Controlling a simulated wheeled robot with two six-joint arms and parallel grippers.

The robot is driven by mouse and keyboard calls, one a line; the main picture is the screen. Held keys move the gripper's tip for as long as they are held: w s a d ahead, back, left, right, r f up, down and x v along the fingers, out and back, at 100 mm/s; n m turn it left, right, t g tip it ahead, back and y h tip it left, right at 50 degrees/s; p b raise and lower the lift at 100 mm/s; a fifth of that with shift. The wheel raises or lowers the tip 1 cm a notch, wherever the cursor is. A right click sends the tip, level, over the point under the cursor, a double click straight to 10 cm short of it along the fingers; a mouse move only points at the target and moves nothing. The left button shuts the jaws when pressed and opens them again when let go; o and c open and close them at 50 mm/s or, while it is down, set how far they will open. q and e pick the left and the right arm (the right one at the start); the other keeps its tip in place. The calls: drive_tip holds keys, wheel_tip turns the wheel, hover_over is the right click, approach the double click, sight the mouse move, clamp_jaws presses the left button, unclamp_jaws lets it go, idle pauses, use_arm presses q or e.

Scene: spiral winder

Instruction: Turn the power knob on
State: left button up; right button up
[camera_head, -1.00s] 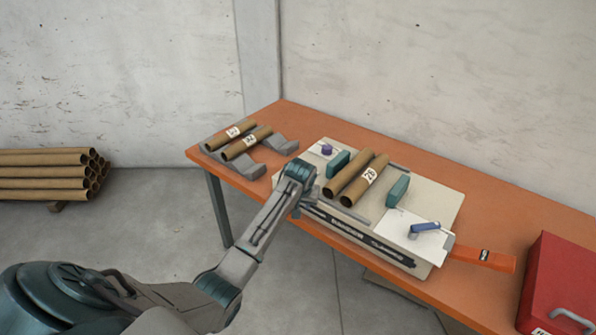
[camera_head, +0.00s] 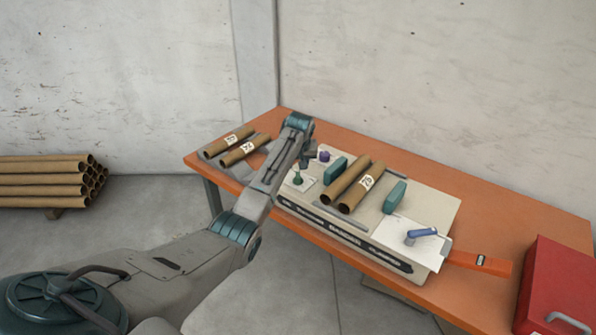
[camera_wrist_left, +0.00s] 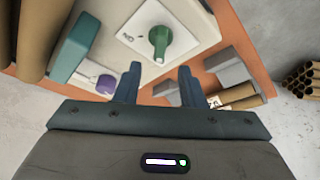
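A green knob (camera_head: 298,178) sits on a white plate at the left front corner of the cream winder (camera_head: 300,208). In the left wrist view the green knob (camera_wrist_left: 159,42) is beyond the fingertips and apart from them, its grip pointing roughly up and down the picture. A purple knob (camera_head: 324,156) stands farther back and also shows in the left wrist view (camera_wrist_left: 106,84). My left gripper (camera_wrist_left: 157,80) is open and empty. In the head view this gripper (camera_head: 307,161) is above the machine's left end, partly hidden by my arm. My right gripper is out of view.
Two cardboard tubes (camera_head: 346,184) lie on the winder between teal blocks (camera_head: 395,196). More tubes (camera_head: 228,139) rest on a grey rack to the left. A blue-handled crank (camera_head: 422,233), an orange bar (camera_head: 480,262) and a red box (camera_head: 561,285) are on the right.

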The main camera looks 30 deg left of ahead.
sight(298, 174)
use_arm(q)
drive_tip(key=shift+x, duration=3.2)
clamp_jaws()
